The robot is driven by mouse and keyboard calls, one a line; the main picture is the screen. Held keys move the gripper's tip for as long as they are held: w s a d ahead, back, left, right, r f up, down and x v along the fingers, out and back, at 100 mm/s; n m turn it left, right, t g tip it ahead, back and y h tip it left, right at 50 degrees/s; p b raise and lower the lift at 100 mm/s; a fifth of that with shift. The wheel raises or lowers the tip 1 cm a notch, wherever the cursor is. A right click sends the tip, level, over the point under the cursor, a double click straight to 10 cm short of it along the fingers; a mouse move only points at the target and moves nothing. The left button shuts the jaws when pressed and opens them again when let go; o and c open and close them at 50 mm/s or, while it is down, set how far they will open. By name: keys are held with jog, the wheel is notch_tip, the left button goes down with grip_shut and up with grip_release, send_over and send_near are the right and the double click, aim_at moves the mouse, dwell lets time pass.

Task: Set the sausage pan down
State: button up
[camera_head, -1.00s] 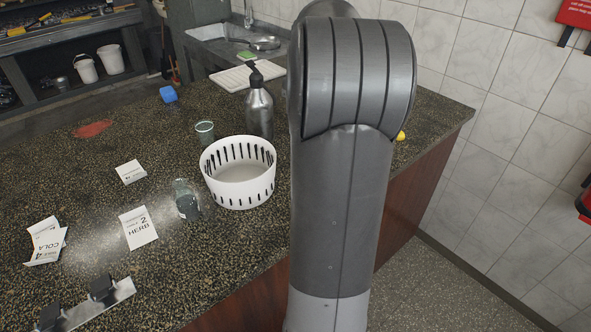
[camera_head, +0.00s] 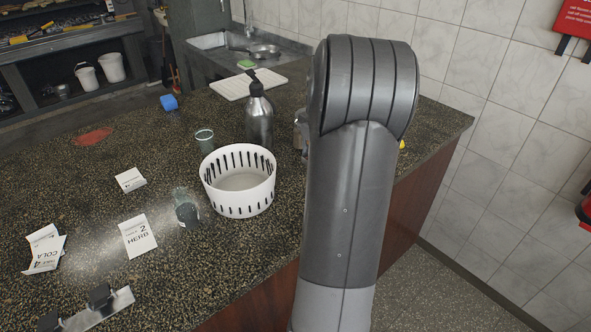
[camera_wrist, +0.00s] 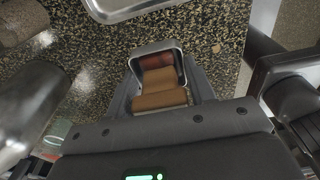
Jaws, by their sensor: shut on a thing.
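In the wrist view the sausage pan (camera_wrist: 148,48) is a small metal pan with a pale rim, with brown sausages (camera_wrist: 160,80) lying in it. My gripper (camera_wrist: 160,88) is shut on it, with a dark finger on each side. Speckled countertop shows below and around the pan. I cannot tell whether the pan touches the counter. In the head view my arm covers the gripper and the pan.
The speckled counter (camera_head: 90,190) bears a white slotted basket (camera_head: 211,195), a metal pump bottle (camera_head: 259,118), a dark bottle (camera_head: 187,208), a small cup (camera_head: 204,140) and several paper cards. A white ribbed tray (camera_head: 235,88) lies near the sink. A metal rim (camera_wrist: 130,10) shows ahead in the wrist view.

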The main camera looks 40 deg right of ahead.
send_over(295, 178)
notch_tip(295, 178, down, 4)
jog(key=shift+d+r, duration=0.1)
jog(key=shift+r, duration=0.1)
jog(key=shift+f, duration=1.9)
jog(key=shift+f, duration=0.15)
jog(key=o, duration=1.1)
